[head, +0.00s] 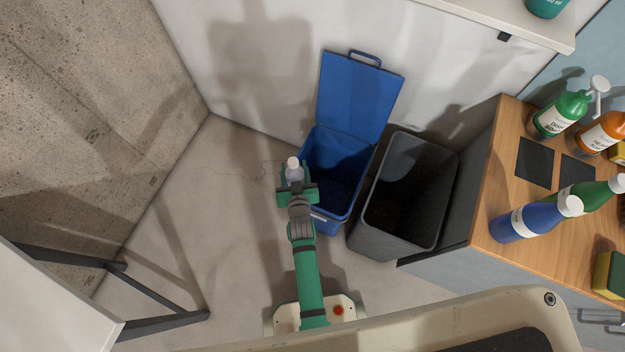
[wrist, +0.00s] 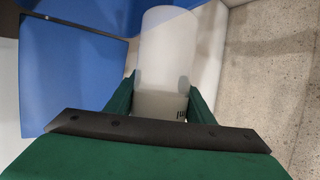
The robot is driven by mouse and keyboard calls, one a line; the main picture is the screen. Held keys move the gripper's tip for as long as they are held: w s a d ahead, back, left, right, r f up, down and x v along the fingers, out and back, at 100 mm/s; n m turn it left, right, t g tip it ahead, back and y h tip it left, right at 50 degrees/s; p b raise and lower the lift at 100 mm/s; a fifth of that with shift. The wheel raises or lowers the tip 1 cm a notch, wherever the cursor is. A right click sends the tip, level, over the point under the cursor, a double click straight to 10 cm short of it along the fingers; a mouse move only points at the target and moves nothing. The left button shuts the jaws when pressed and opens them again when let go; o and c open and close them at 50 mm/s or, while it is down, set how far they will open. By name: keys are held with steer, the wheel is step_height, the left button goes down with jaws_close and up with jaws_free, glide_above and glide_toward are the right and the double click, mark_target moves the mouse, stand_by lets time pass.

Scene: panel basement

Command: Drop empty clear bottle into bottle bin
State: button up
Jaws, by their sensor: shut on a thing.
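In the wrist view the bottle (wrist: 165,60) looks pale and see-through between the two green fingers of my gripper (wrist: 160,98). The blue bin (head: 338,172) has its lid open, leaning back towards the wall. The bottle is at the left rim of the blue bin in the head view; I cannot tell its height above the rim. The blue bin also shows in the wrist view (wrist: 75,65). Whether this is the bottle bin is not labelled.
A dark grey open bin (head: 403,195) stands right of the blue one. A pale table (head: 50,305) stands lower left. The floor (head: 215,200) left of the bins is clear.

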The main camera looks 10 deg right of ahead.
steer(key=w+d+f+m+h, duration=0.2)
steer(key=w+d, duration=0.1)
steer(key=d, duration=0.5)
steer(key=w+d+f+m+h, duration=0.1)
steer(key=w+d+h, duration=0.15)
steer(key=d, duration=0.65)
steer(key=shift+g+y, duration=0.25)
steer(key=shift+g, duration=0.05)
steer(key=shift+w+a+f, duration=0.1)
steer(key=shift+w+f, duration=0.15)
steer(key=shift+f, duration=1)
steer(key=shift+w+a+f, duration=0.1)
steer(key=shift+w+f, duration=0.1)
steer(key=shift+f, duration=1.05)
steer(key=o, duration=1.1)
steer(key=shift+s+a, duration=0.1)
